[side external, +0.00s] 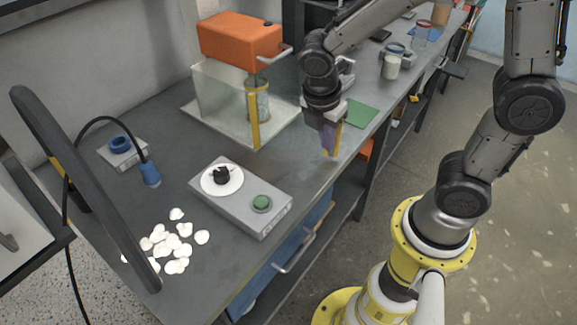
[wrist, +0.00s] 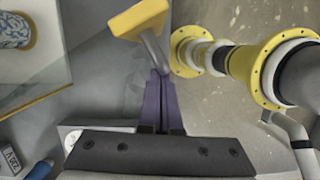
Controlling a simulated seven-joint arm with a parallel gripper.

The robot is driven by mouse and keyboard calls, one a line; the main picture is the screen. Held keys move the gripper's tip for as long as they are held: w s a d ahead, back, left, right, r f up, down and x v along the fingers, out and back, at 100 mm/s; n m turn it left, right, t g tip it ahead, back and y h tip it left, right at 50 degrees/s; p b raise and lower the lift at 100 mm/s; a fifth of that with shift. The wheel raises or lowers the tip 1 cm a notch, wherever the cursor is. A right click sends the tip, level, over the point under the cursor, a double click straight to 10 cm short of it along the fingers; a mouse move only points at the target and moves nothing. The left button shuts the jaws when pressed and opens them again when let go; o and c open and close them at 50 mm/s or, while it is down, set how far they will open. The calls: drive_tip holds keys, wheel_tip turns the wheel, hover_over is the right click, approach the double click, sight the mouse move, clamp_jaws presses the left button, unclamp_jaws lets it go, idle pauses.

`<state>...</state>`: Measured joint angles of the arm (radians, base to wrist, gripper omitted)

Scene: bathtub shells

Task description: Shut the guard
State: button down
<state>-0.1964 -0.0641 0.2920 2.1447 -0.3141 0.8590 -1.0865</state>
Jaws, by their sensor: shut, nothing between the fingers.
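A machine with an orange head (side external: 240,40) has a clear-walled enclosure (side external: 215,92) under it, with a yellow upright (side external: 254,128) at its near corner. A second yellow bar (side external: 338,138) stands to the right, partly behind my fingers. In the wrist view, a yellow bar end (wrist: 138,18) with a grey handle shows close ahead of the fingertips; I take this as the guard's edge. Any clear panel on it is hard to see. My gripper (side external: 329,148) is shut and empty, its purple fingers (wrist: 160,75) pointing down beside the bar; I cannot tell whether they touch.
Several white shells (side external: 172,245) lie at the front left. A patterned cylinder (side external: 260,104) stands inside the enclosure. A green mat (side external: 361,115) lies behind my gripper.

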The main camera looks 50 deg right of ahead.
drive_tip(key=w+d+n+t, duration=0.1)
drive_tip(key=w+d+n, duration=0.6)
drive_tip(key=w+d, duration=0.5)
drive_tip(key=shift+w+d+n+t+y, duration=0.3)
drive_tip(key=shift+d+n+t, duration=0.1)
drive_tip(key=shift+d, duration=0.8)
